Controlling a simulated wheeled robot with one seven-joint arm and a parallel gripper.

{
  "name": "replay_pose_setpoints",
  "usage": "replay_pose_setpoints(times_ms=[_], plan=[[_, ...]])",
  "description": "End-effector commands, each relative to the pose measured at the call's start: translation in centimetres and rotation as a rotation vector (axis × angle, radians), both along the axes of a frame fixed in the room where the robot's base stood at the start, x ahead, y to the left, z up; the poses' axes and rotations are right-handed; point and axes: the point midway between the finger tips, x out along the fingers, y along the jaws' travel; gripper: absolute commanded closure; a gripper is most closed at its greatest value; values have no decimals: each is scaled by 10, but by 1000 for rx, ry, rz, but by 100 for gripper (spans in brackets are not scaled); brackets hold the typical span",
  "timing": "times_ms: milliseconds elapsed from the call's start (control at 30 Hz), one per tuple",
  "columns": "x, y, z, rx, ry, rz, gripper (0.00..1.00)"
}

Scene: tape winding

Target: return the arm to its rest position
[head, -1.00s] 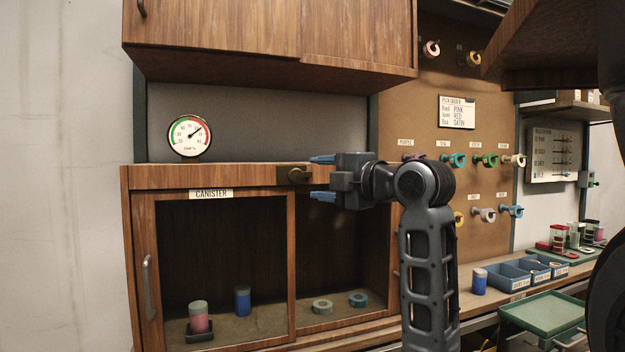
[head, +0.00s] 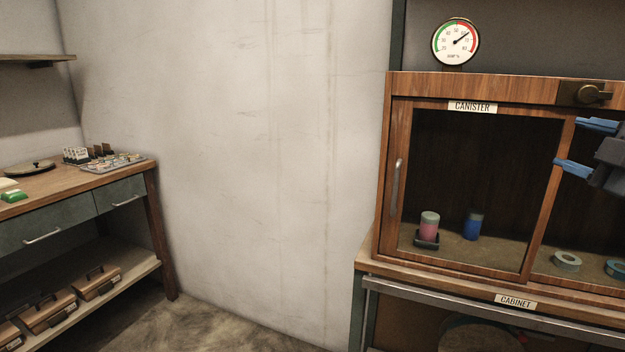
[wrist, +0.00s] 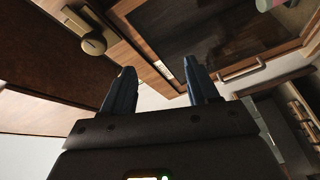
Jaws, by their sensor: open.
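My gripper (head: 580,146) is at the right edge of the head view, in front of the wooden cabinet (head: 480,90) labelled CANISTER. Its two blue fingers are apart with nothing between them. In the wrist view the open gripper (wrist: 160,85) points toward the cabinet's front frame, with a brass latch (wrist: 92,42) to the left of the fingers. The rest of my arm lies outside the head view.
The cabinet holds a pink canister (head: 429,226), a blue canister (head: 472,226) and tape rolls (head: 567,260). A workbench (head: 140,175) stands at the left. Bare wall (head: 240,140) and open floor lie between.

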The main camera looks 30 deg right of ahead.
Motion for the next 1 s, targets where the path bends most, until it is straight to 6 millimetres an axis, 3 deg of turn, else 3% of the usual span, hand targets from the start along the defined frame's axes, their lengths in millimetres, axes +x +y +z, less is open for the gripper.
replay_pose_setpoints(times_ms=[33, 233, 467, 767, 1000], plan=[[8, 13, -20, 70, -18, 13, 41], [25, 62, -86, 314, -104, 27, 41], [21, 127, -157, 559, -161, 32, 41], [-22, 215, -229, 817, -182, 36, 41], [-81, 277, -266, 977, -165, 56, 41]])
